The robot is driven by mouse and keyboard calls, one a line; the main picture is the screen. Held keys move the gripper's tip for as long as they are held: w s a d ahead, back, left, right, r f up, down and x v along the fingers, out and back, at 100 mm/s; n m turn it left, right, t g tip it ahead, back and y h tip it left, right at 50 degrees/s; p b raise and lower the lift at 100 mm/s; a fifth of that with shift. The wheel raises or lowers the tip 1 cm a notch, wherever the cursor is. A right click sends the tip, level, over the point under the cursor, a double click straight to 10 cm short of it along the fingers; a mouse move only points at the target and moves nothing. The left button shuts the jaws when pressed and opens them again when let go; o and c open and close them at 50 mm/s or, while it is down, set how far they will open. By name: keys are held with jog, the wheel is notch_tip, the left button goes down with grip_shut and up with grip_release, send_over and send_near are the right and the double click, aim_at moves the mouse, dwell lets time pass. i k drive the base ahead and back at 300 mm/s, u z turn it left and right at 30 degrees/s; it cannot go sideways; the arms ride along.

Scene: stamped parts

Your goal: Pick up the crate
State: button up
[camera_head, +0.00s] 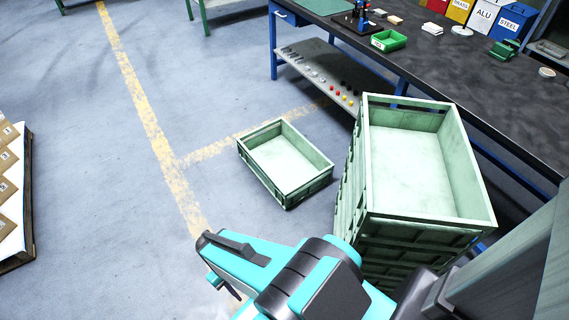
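A pale green empty crate (318,178) sits alone on the blue-grey floor near the middle of the view. A taller stack of similar green crates (362,200) stands just to its right, and the top crate is open and empty. My teal and black arm reaches in from the bottom right, in front of the lower part of the stack. A small dark part that looks like my gripper (227,286) shows under the arm's left end, mostly hidden by it. In the picture it is below and left of the single crate, apart from it. I cannot see its fingers clearly.
A dark-topped workbench (430,65) with blue legs and a lower shelf (310,62) runs behind the crates. It carries a small green tray (388,40) and coloured bins. A pallet with cartons (14,250) is at the left edge. The floor left of the crate is clear.

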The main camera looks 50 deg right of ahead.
aim_at(290, 168)
jog(key=i, duration=0.85)
jog(key=u, duration=0.05)
